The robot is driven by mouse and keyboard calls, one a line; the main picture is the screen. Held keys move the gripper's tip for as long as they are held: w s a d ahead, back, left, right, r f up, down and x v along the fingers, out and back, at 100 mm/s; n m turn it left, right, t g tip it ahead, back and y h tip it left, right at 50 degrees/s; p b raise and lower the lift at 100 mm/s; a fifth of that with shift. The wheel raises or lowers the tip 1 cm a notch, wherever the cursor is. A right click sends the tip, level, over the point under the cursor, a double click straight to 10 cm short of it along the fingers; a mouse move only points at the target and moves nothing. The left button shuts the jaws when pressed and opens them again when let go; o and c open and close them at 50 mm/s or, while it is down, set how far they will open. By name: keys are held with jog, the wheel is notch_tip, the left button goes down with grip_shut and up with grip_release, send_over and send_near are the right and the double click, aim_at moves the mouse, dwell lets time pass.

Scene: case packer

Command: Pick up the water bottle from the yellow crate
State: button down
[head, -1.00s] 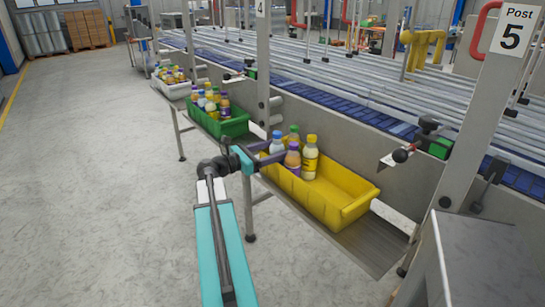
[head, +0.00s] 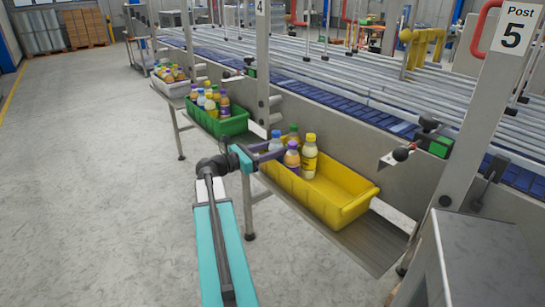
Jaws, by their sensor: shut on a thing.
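The yellow crate (head: 342,212) sits on a metal shelf beside the conveyor. At its left end stand several bottles. The water bottle (head: 276,139), pale with a blue cap, is at the crate's left end, its lower part hidden by my gripper. My gripper (head: 270,154) reaches over the crate's left rim and is shut on the water bottle. A purple-capped bottle (head: 292,161) is close to the fingers on the right. A yellow-capped bottle (head: 309,159) and a green bottle (head: 294,134) stand beside and behind it.
A green crate (head: 226,127) with several bottles and a white crate (head: 175,90) stand farther back along the shelf. A post marked 5 (head: 488,120) rises at the right. The right part of the yellow crate is empty. The floor at left is clear.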

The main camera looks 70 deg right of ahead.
aim_at(273, 132)
dwell(0.3)
jog(key=shift+r+b, duration=0.35)
jog(key=shift+r, duration=4.65)
jog(key=shift+w, duration=0.1)
